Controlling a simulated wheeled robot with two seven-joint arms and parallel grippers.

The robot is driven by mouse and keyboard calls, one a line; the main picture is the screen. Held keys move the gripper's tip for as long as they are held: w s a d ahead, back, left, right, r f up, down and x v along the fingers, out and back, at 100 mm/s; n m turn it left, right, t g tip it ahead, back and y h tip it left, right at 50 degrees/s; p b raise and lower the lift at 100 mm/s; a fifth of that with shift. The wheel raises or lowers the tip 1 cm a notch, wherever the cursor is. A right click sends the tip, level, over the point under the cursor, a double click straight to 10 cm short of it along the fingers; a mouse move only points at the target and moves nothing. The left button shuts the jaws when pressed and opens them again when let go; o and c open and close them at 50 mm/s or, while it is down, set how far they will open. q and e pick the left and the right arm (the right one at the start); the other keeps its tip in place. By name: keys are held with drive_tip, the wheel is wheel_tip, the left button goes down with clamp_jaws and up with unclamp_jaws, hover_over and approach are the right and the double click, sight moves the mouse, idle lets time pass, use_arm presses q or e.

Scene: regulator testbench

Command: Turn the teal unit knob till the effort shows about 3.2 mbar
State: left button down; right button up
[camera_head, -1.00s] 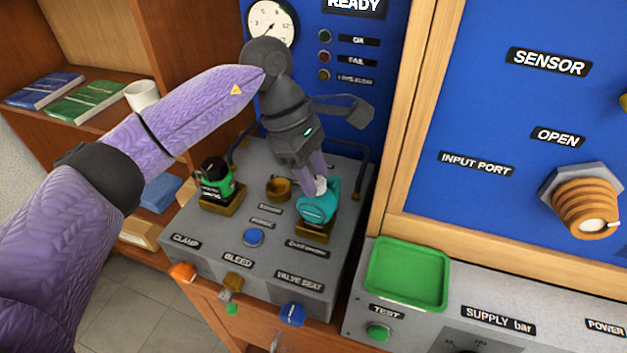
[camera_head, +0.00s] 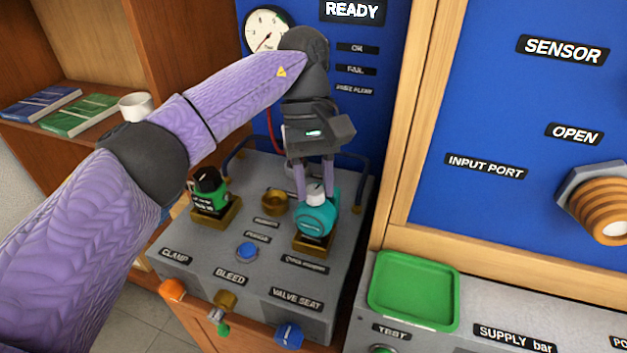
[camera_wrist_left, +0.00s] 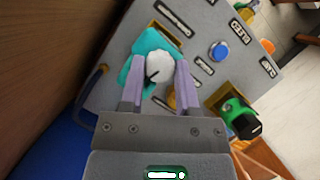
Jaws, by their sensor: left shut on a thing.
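The teal unit (camera_head: 316,219) sits upright in a brass holder on the grey bench panel, with a white knob (camera_head: 317,194) on top. My left gripper (camera_head: 315,190) comes down from above, its two fingers on either side of the white knob and shut on it. In the left wrist view the knob (camera_wrist_left: 159,67) shows a dark pointer line and lies between the fingertips (camera_wrist_left: 160,75). The dial gauge (camera_head: 268,33) at the top is partly hidden by my arm; its needle shows, but I cannot read the value. My right gripper is not in view.
A green and black unit (camera_head: 208,191) stands in a holder to the left, with an empty brass socket (camera_head: 275,202) between. A blue button (camera_head: 247,252), front knobs and bent side handles are near. A green tray (camera_head: 414,290) is at right.

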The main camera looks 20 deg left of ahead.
use_arm(q)
drive_tip(key=shift+m, duration=0.6)
drive_tip(key=shift+c, duration=1.6)
unclamp_jaws()
drive_tip(key=p+v, duration=0.5)
drive_tip(key=v, duration=0.2)
drive_tip(key=shift+w+r, duration=0.15)
drive_tip(key=shift+r, duration=0.1)
